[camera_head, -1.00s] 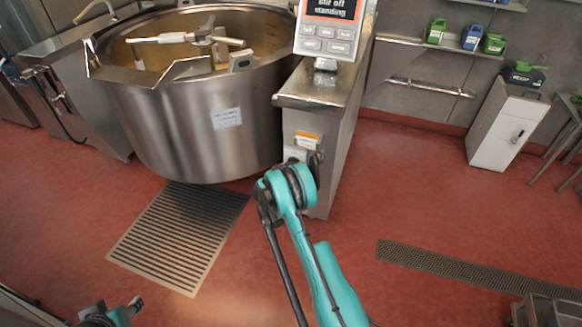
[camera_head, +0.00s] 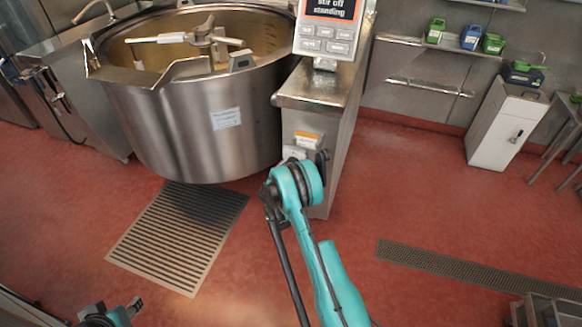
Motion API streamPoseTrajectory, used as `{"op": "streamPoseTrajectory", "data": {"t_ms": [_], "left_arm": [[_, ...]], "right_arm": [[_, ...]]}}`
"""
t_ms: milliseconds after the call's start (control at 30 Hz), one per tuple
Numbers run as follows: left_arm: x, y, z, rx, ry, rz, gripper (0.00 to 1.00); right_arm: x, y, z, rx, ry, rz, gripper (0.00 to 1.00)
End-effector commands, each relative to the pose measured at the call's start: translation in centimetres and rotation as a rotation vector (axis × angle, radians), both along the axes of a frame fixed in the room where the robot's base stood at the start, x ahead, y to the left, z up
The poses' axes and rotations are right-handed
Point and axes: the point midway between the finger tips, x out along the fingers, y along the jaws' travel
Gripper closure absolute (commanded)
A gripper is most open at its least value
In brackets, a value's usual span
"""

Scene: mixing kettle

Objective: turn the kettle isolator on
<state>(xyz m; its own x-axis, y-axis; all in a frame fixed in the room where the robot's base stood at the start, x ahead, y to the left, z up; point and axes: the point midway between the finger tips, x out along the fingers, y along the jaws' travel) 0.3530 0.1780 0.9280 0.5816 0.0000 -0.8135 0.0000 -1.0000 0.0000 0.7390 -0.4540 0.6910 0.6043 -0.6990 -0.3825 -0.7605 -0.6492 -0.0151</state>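The kettle isolator (camera_head: 294,153) is a pale box on the front of the steel pedestal, below an orange label (camera_head: 307,138). My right arm reaches up to it from the bottom of the picture. My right wrist covers the lower part of the isolator, and its fingers are mostly hidden, so I cannot tell their opening or contact. A dark piece shows just right of the isolator; I cannot tell whether it is a finger or a handle. My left gripper (camera_head: 115,309) is at the bottom left edge, its grey fingers apart and empty, far from the isolator.
The large steel kettle (camera_head: 190,125) stands left of the pedestal (camera_head: 345,110), which carries a control panel (camera_head: 327,32) reading "stir off standing". A floor grate (camera_head: 178,235) lies below. A white cabinet (camera_head: 497,130) stands right. Red floor between is clear.

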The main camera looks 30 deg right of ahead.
Motion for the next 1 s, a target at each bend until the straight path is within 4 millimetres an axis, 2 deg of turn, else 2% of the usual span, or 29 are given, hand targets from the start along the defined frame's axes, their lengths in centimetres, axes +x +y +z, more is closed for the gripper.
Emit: {"op": "streamPoseTrajectory", "data": {"t_ms": [33,100,400,533,1000], "left_arm": [[0.0,0.0,0.0,0.0,0.0,0.0,0.6],[0.0,0.0,0.0,0.0,0.0,0.0,0.6],[0.0,0.0,0.0,0.0,0.0,0.0,0.6],[0.0,0.0,0.0,0.0,0.0,0.0,0.6],[0.0,0.0,0.0,0.0,0.0,0.0,0.6]], "right_arm": [[0.0,0.0,0.0,0.002,-0.001,0.0,0.51],[0.0,0.0,0.0,0.001,-0.001,-0.001,0.33],[0.0,0.1,0.0,0.0,0.0,0.0,0.33],[-0.5,0.8,0.4,0.0,0.0,0.002,0.33],[-6.1,7.2,3.9,0.0,0.0,0.001,0.33]]}}
